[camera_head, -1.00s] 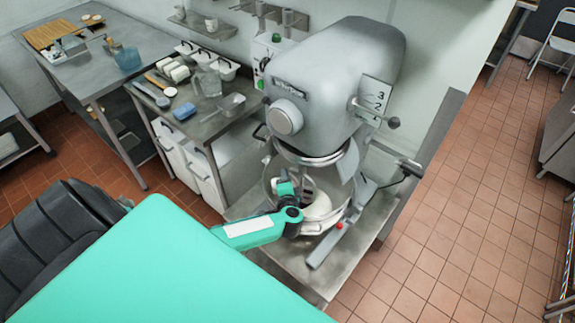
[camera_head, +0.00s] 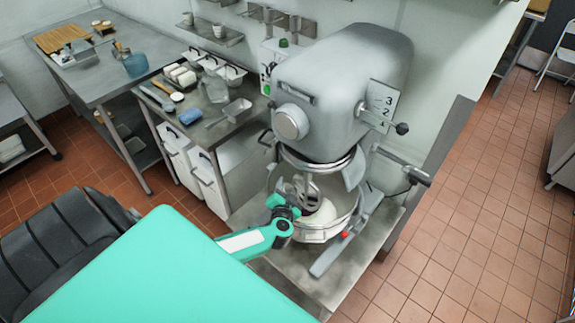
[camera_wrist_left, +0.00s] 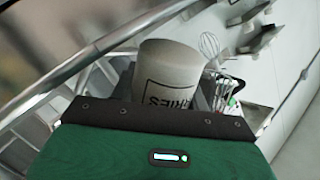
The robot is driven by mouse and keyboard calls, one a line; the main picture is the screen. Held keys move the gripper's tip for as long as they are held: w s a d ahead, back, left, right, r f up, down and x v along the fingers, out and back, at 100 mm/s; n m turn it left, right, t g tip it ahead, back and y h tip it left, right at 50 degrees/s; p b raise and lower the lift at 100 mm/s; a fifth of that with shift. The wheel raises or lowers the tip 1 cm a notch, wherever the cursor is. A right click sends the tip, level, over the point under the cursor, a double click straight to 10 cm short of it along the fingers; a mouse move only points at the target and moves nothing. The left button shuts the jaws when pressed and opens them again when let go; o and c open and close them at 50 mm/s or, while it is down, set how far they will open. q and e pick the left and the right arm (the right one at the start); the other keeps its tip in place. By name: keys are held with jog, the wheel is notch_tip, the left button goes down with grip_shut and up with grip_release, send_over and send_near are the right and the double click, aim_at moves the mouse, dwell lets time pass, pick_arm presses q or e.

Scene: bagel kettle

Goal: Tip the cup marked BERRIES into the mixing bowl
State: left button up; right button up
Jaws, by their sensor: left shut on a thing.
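The mixing bowl (camera_head: 316,236) is a grey metal bowl under the large stand mixer, with a pale mass (camera_head: 322,213) inside it. My left gripper (camera_head: 301,191) is at the bowl's near left side, reaching over its rim below the mixer head. In the left wrist view a pale cup (camera_wrist_left: 172,68) is between the jaws, which are shut on it. Dark letters reading "RIES" appear upside down on its side, partly hidden by the gripper. The cup's opening and contents cannot be made out. My right gripper is not in view.
The mixer head (camera_head: 345,85) hangs close above the bowl, and a tool reaches down into it. A side counter (camera_head: 215,125) with jug, scoop and containers stands to the left. Curved metal bars (camera_wrist_left: 110,45) pass close to the cup in the left wrist view.

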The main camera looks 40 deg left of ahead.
pick_arm(q)
jog(key=s+a+n+t+b, duration=0.2)
jog(key=a+n+b, duration=0.4)
jog(key=a, duration=0.6)
jog(key=shift+s+a, duration=0.15)
jog(key=shift+s, duration=0.55)
